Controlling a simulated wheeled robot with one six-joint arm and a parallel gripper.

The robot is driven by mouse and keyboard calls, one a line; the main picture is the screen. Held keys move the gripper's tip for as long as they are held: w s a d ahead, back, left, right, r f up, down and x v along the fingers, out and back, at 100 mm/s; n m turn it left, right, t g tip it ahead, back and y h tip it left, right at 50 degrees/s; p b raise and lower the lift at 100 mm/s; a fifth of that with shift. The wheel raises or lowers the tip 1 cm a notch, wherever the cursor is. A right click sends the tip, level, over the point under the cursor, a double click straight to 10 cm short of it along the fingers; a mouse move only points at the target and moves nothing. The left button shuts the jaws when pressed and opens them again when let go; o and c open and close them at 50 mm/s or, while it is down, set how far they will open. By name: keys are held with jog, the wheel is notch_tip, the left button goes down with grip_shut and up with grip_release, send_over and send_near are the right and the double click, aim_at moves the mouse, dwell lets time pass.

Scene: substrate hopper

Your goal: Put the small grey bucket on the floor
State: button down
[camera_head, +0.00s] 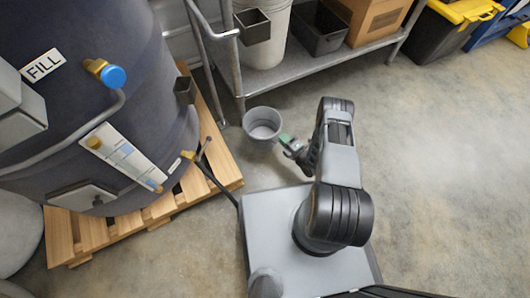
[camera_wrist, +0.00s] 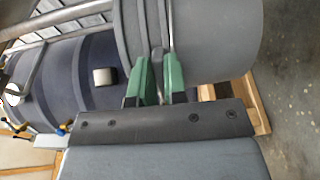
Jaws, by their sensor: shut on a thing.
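The small grey bucket (camera_head: 262,126) is upright beside my gripper (camera_head: 288,143) in the head view, its open mouth facing up and looking empty. My gripper is shut on the bucket's near side, with its green fingertips at the rim.
A large dark tank (camera_head: 90,90) marked FILL stands on a wooden pallet (camera_head: 225,168) at left. A metal shelf (camera_head: 290,73) with a white bucket (camera_head: 264,38), grey bin (camera_head: 318,28) and cardboard box (camera_head: 375,18) is behind.

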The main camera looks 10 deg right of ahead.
notch_tip(320, 180, down, 11)
jog(key=b, duration=0.5)
jog(key=shift+s+b, duration=0.3)
jog(key=shift+s, duration=0.05)
jog(key=c, duration=1.6)
grip_release()
jog(key=o, duration=0.5)
jog(key=shift+c, duration=0.2)
jog(key=shift+s+d, duration=0.1)
